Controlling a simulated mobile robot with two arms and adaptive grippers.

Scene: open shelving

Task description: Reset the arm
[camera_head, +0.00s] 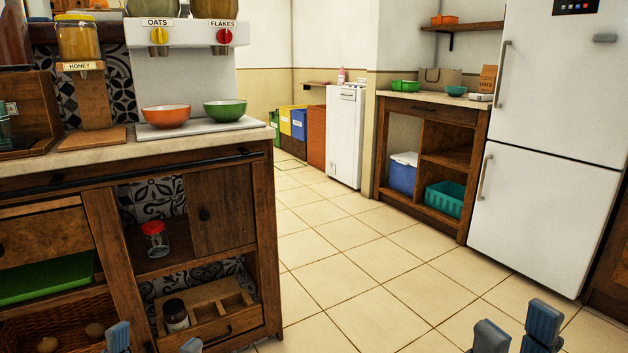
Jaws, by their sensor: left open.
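My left gripper (154,342) shows at the bottom left edge, in front of the wooden counter unit (265,250). Only its blue-grey fingertips are in view, spread apart with nothing between them. My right gripper (517,330) shows at the bottom right over the tiled floor. Its fingertips stand apart, with nothing seen between them. The rest of both arms is out of view.
Orange (166,117) and green (225,110) bowls stand on a tray below the cereal dispensers. A red-lidded jar (155,240) sits on the unit's open shelf. A fridge (545,200) stands at right. The middle floor (345,265) is clear.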

